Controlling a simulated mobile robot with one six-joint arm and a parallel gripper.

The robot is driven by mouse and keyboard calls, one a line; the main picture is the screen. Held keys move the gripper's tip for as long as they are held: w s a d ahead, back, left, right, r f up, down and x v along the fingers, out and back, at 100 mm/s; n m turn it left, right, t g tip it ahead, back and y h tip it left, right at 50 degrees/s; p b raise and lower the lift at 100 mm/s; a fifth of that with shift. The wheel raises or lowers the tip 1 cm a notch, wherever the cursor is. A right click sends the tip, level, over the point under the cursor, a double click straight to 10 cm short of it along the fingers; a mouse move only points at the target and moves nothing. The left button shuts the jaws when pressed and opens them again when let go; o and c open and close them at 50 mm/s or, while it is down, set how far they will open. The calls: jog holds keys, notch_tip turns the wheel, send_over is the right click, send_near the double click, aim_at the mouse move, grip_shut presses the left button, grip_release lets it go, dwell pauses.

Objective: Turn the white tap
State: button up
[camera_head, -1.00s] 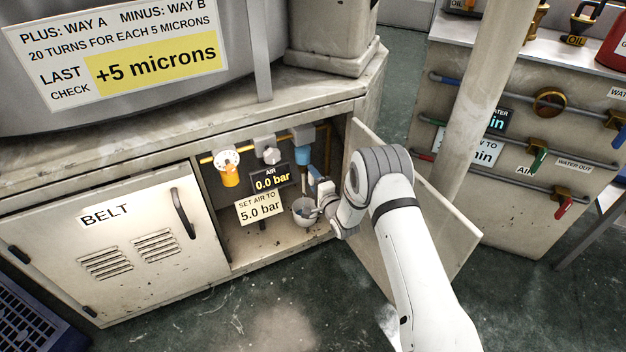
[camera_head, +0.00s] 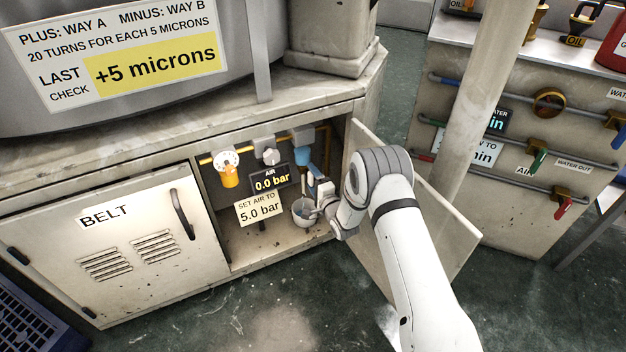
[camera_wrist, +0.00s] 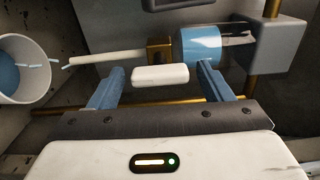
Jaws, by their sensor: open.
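The white tap (camera_wrist: 160,75) is a short rounded bar below a brass body in the wrist view. My gripper (camera_wrist: 148,69) is open, with one blue finger on each side of the tap. The tap lies between the fingertips; I cannot tell whether either finger touches it. In the head view my gripper (camera_head: 314,180) is inside the open cabinet, and the tap cannot be made out there. A blue filter bowl (camera_wrist: 200,46) is just right of the brass body, and a white tube (camera_wrist: 108,57) runs left from it.
A white bucket (camera_wrist: 22,88) stands at the tube's end. The air display (camera_head: 270,180) reads 0.0 bar; a sign (camera_head: 259,208) says 5.0 bar. A gauge (camera_head: 227,160) and grey knob (camera_head: 271,157) are further left. The open cabinet door (camera_head: 450,222) is beside my arm.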

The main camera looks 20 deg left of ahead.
jog(key=p+v, duration=0.2)
jog(key=v, duration=0.5)
jog(key=shift+s+d+p, duration=0.25)
jog(key=shift+d+p, duration=0.05)
jog(key=shift+p, duration=0.05)
